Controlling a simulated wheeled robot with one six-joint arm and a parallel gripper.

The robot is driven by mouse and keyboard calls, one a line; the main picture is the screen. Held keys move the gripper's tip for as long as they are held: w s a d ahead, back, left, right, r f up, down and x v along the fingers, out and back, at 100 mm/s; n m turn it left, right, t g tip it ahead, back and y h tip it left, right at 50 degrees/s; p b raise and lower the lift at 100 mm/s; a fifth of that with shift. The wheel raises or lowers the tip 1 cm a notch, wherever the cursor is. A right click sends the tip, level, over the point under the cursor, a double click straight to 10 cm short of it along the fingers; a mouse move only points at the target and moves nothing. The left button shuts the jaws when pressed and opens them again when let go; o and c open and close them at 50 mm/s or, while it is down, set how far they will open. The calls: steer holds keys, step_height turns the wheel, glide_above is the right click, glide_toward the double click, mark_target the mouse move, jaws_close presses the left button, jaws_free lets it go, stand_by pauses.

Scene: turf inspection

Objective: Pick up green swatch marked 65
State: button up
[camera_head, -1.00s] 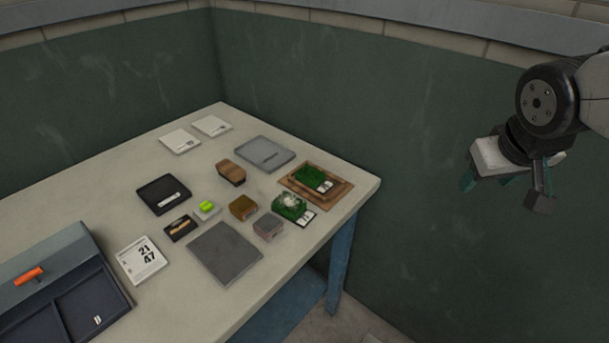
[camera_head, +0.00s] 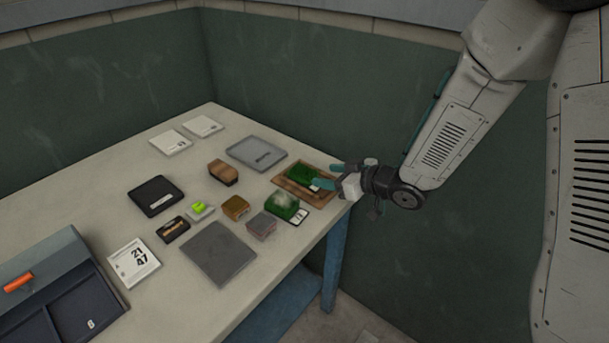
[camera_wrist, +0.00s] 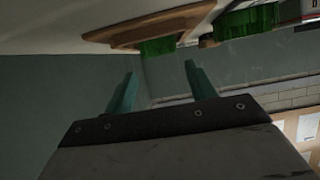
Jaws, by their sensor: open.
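One green swatch (camera_head: 303,174) lies in a brown wooden tray (camera_head: 280,183) near the table's right corner. A second green swatch (camera_head: 284,206), with a pale patch on top and a white label, sits just in front of the tray. I cannot read either label, so I cannot tell which is marked 65. My gripper (camera_head: 330,176) is open and empty at the tray's right edge, close to the first swatch and partly covering the tray. In the wrist view, my open fingers (camera_wrist: 160,74) point toward the tray rim (camera_wrist: 118,36), with green turf (camera_wrist: 157,47) beyond the tips.
A grey tray (camera_head: 256,153) lies behind the brown tray. A pinkish-grey block (camera_head: 261,225), brown blocks and a dark grey plate (camera_head: 218,252) lie left and in front. The table's right edge runs beneath my gripper, and a green wall (camera_head: 330,90) stands behind.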

mark_target(310, 174)
steer(key=x, duration=0.6)
steer(key=shift+f, duration=0.25)
steer(key=c, duration=0.6)
